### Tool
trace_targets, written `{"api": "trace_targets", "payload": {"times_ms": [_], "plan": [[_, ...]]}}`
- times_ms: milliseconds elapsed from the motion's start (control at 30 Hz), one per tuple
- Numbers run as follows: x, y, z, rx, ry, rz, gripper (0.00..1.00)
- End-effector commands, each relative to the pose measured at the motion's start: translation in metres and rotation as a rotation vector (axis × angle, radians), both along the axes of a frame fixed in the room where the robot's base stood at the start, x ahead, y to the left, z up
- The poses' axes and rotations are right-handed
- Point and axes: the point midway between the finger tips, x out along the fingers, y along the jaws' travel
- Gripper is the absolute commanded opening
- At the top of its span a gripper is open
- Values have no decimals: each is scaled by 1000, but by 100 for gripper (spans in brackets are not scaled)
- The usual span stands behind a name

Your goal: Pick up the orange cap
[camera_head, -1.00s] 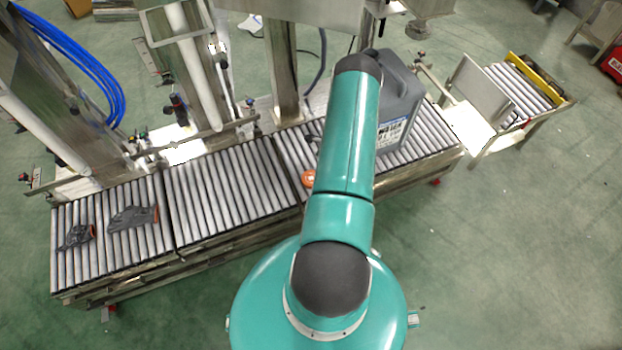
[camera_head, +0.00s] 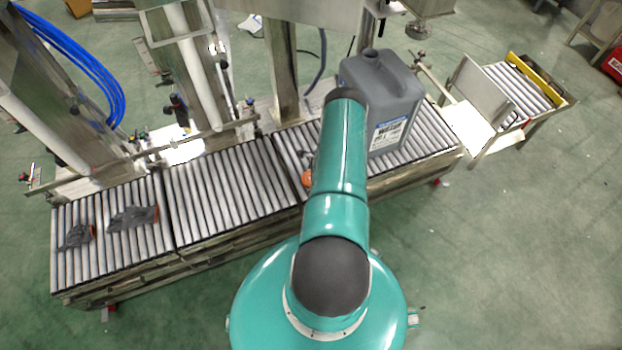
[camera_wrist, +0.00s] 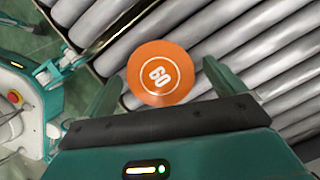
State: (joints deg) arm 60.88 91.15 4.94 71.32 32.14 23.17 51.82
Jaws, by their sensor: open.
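The orange cap (camera_wrist: 160,73) is round with a white "60" in a ring on its top. It lies on the roller conveyor (camera_head: 225,190), and in the head view a small part of the cap (camera_head: 307,179) shows at the left edge of my arm. In the wrist view my gripper (camera_wrist: 158,80) is open, with one finger to the left of the cap and one to the right. The cap appears between the fingers, with a gap on each side. Whether the fingers are down at the cap's height I cannot tell.
A grey jerrycan (camera_head: 378,95) with a white label stands on the rollers right of my arm. Two dark gloves (camera_head: 132,216) (camera_head: 76,236) lie on the left rollers. Metal machine posts (camera_head: 283,75) rise behind the conveyor. The middle rollers are clear.

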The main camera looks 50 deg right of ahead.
Motion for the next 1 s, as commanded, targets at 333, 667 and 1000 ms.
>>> {"api": "trace_targets", "payload": {"times_ms": [333, 667, 1000], "plan": [[0, 0, 0, 0, 0, 0, 47], [0, -1, 5, -1, -1, 0, 47], [-7, 6, 43, 3, 1, -4, 47]]}}
